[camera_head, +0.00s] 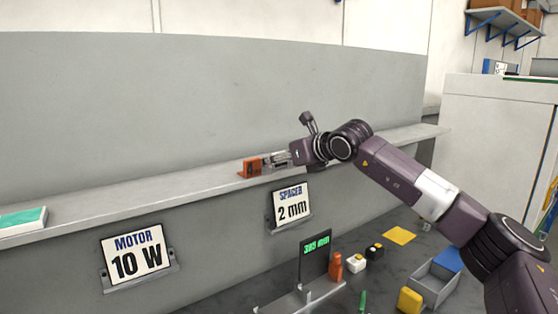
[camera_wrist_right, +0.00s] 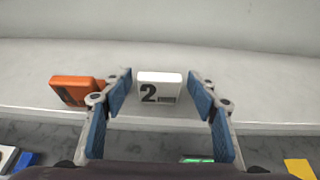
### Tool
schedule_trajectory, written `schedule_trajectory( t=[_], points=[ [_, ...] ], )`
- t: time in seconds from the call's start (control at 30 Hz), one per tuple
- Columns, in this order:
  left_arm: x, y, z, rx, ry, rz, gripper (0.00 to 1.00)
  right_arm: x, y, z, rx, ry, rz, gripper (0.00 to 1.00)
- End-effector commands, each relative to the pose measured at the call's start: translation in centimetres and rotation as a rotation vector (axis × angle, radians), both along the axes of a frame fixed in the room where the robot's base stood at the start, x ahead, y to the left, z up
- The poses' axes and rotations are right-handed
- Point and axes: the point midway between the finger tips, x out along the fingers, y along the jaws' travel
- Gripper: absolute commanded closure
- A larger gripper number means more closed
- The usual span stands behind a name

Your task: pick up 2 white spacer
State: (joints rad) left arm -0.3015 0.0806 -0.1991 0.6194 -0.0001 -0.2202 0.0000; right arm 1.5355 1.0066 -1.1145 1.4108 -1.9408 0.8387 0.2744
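The white spacer (camera_wrist_right: 160,88), marked with a black 2, stands on the shelf in the right wrist view. It sits between the two blue-padded fingers of my right gripper (camera_wrist_right: 160,95), with a gap on each side. The right gripper is open and empty. In the head view my right gripper (camera_head: 275,160) reaches over the shelf; I cannot make out the spacer there behind the fingers. My left gripper is not in view.
An orange block (camera_wrist_right: 75,91) stands just left of the spacer; it also shows in the head view (camera_head: 250,168). The grey shelf (camera_head: 130,198) runs along the wall. Signs "SPACER 2 mm" (camera_head: 291,205) and "MOTOR 10 W" (camera_head: 137,255) hang below. A grey tray (camera_head: 432,283) lies lower right.

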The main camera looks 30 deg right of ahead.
Motion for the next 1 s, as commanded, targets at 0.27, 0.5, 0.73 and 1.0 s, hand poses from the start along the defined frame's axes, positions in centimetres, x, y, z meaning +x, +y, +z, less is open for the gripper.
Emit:
schedule_trajectory(
  t=[0.27,0.5,0.73,1.0],
  points=[
    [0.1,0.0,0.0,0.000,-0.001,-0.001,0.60,0.0,0.0,0.0,0.000,0.000,0.000,0.79],
    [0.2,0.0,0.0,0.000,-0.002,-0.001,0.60,0.0,0.0,0.1,0.001,-0.001,0.000,0.80],
    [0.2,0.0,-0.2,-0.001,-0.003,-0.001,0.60,0.0,0.1,1.1,0.003,-0.003,0.000,0.80],
    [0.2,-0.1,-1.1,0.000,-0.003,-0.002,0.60,0.0,0.2,6.5,0.004,-0.006,0.003,0.80]
  ],
)
